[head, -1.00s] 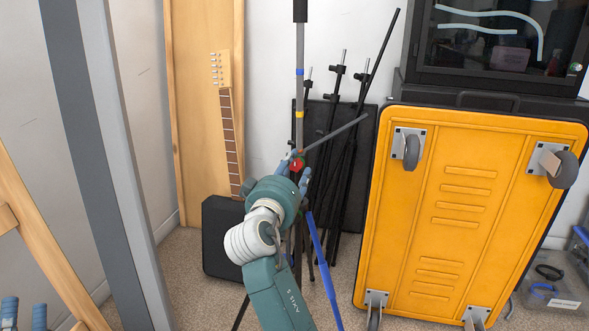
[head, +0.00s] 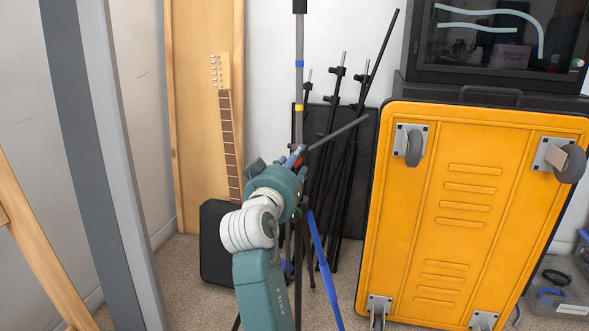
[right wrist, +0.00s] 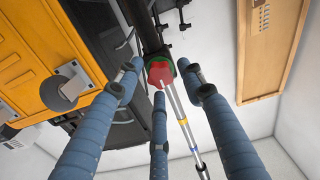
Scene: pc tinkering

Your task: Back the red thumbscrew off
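The red thumbscrew (right wrist: 159,74) sits on a dark and green collar on a stand's pole. In the right wrist view it lies between the tips of my right gripper's three blue fingers (right wrist: 161,82). Gaps show at its left and right sides, so the fingers look open around it; contact with the lower finger is unclear. In the head view my right gripper (head: 295,160) reaches up to the pole (head: 299,85), and only a bit of red (head: 298,161) shows between the fingers. My left gripper is out of view.
Several black stands (head: 337,130) lean close behind, against a black panel and the wall. A yellow wheeled case (head: 470,215) stands at the right. A guitar neck (head: 229,140) and wooden board (head: 195,100) are at the left. A blue leg (head: 323,265) slants down beside my arm.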

